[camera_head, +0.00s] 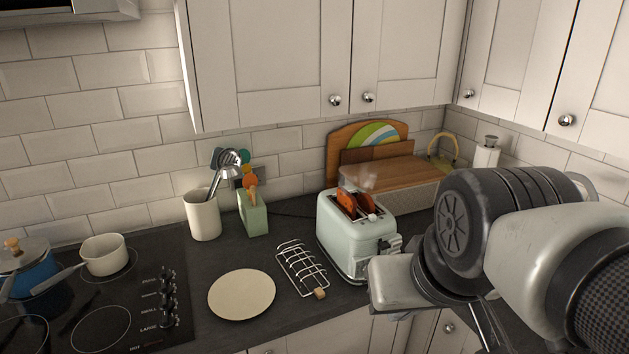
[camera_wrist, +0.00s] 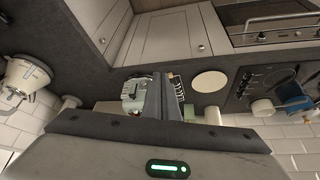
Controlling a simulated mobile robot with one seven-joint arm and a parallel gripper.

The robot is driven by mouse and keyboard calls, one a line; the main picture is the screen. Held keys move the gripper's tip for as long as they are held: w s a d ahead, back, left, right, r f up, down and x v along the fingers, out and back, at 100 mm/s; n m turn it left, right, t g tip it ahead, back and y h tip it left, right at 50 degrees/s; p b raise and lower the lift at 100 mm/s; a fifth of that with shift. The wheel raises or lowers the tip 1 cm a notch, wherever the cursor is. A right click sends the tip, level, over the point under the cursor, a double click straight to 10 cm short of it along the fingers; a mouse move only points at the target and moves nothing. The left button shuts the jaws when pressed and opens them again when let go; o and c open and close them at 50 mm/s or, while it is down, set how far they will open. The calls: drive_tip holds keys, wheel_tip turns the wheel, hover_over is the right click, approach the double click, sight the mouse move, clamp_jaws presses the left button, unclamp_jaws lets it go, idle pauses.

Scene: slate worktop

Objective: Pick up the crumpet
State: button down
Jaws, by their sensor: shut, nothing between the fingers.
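The mint toaster (camera_head: 345,235) stands on the dark worktop, with brown toasted pieces (camera_head: 358,204) sticking up from its slots and faint steam above. I cannot tell for sure which piece is the crumpet. The toaster also shows in the wrist view (camera_wrist: 133,93), left of the fingers and partly hidden by them. My gripper (camera_wrist: 160,80) is shut and empty in the wrist view, its two fingers together. In the head view my arm reaches in from the right, beside the toaster, and the fingertips are not clearly seen.
A wire rack (camera_head: 302,268) lies left of the toaster, and a cream plate (camera_head: 241,294) left of that. Behind stand a utensil crock (camera_head: 202,215) and a green block (camera_head: 253,214). A bread bin (camera_head: 402,183) stands behind the toaster. The hob (camera_head: 110,305) is far left.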

drive_tip(key=c, duration=2.3)
unclamp_jaws()
drive_tip(key=o, duration=0.7)
drive_tip(key=w+r, duration=0.2)
drive_tip(key=w, duration=0.1)
drive_tip(key=shift+d, duration=0.1)
drive_tip(key=w+r+n+b, duration=0.1)
drive_tip(key=w+r, duration=0.3)
drive_tip(key=w, duration=0.5)
drive_tip(key=n+b, duration=0.1)
drive_tip(key=n, duration=0.2)
hover_over(366, 195)
drive_tip(key=s, duration=0.3)
drive_tip(key=shift+t, duration=0.4)
drive_tip(key=f, duration=1.2)
drive_tip(key=shift+a+f, duration=0.1)
drive_tip(key=shift+a, duration=0.25)
drive_tip(key=shift+s+d+p+x, duration=0.1)
drive_tip(key=shift+d+x, duration=0.05)
drive_tip(key=shift+x, duration=0.75)
drive_tip(key=shift+s+d+p+x, duration=0.1)
drive_tip(key=shift+x, duration=0.75)
drive_tip(key=shift+s+d+p+x, duration=0.1)
drive_tip(key=shift+d+x, duration=0.05)
drive_tip(key=shift+x, duration=0.75)
